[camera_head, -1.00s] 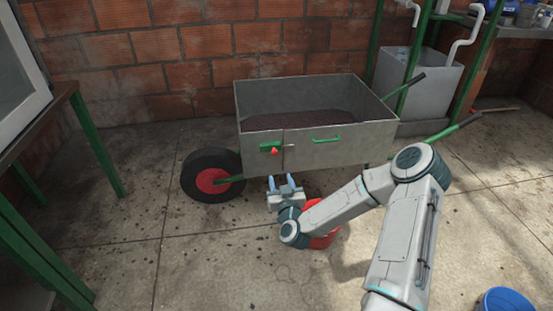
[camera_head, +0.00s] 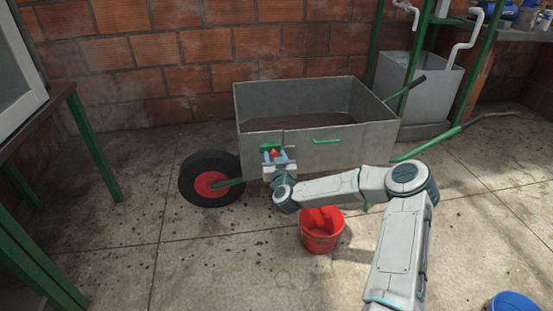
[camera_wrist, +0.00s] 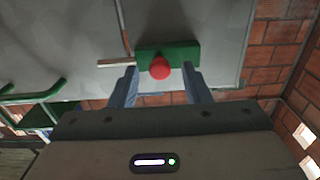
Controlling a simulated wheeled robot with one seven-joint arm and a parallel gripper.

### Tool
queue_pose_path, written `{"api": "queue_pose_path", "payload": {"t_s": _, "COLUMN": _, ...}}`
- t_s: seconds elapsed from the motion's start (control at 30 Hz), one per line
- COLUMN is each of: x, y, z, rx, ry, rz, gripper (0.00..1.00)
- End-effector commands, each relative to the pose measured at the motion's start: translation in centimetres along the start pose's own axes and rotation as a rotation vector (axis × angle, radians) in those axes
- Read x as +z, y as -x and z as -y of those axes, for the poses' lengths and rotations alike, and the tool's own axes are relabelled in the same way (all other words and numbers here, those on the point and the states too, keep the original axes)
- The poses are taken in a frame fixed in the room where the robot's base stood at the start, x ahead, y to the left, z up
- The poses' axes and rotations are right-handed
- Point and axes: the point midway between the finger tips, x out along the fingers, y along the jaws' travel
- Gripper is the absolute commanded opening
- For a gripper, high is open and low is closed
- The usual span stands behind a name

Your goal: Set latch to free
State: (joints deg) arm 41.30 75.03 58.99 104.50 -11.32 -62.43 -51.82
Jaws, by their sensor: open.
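The latch is a green plate (camera_wrist: 182,54) with a red knob (camera_wrist: 160,68), on the front wall of the grey metal cart (camera_head: 350,151). In the head view the green plate (camera_head: 268,147) and red knob (camera_head: 274,153) show just above my fingertips. My gripper (camera_head: 274,157) is open at the latch. In the wrist view its two blue fingers (camera_wrist: 161,80) stand on either side of the red knob, with a gap to each side. Whether the fingers touch the plate, I cannot tell. A pale bar (camera_wrist: 115,63) lies left of the green plate in the wrist view.
A green handle (camera_head: 327,140) sits on the cart front, right of the latch. The cart's black wheel (camera_head: 210,179) is at its left. A red bucket (camera_head: 322,231) stands on the floor below my arm. A green-legged table (camera_head: 95,150) stands at left. The floor in front is mostly clear.

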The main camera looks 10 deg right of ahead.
Motion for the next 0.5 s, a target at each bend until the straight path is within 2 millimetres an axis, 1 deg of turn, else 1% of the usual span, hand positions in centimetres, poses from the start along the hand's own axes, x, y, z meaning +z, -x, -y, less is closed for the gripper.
{"api": "queue_pose_path", "payload": {"t_s": 0.17, "x": -0.01, "y": 0.00, "z": 0.02, "rx": 0.000, "ry": 0.000, "rz": 0.000, "gripper": 0.43}}
{"api": "queue_pose_path", "payload": {"t_s": 0.2, "x": 0.00, "y": 0.00, "z": 0.02, "rx": 0.000, "ry": 0.000, "rz": 0.000, "gripper": 0.40}}
{"api": "queue_pose_path", "payload": {"t_s": 0.27, "x": 0.00, "y": 0.01, "z": 0.02, "rx": 0.000, "ry": 0.000, "rz": 0.000, "gripper": 0.24}}
{"api": "queue_pose_path", "payload": {"t_s": 0.3, "x": 0.00, "y": 0.01, "z": 0.02, "rx": 0.000, "ry": 0.000, "rz": 0.000, "gripper": 0.12}}
{"api": "queue_pose_path", "payload": {"t_s": 0.33, "x": 0.00, "y": 0.01, "z": 0.01, "rx": 0.000, "ry": 0.000, "rz": 0.000, "gripper": 0.04}}
{"api": "queue_pose_path", "payload": {"t_s": 0.37, "x": 0.00, "y": 0.02, "z": 0.01, "rx": 0.000, "ry": 0.000, "rz": 0.000, "gripper": 0.00}}
{"api": "queue_pose_path", "payload": {"t_s": 0.5, "x": 0.01, "y": 0.02, "z": 0.10, "rx": -0.001, "ry": 0.001, "rz": 0.001, "gripper": 0.00}}
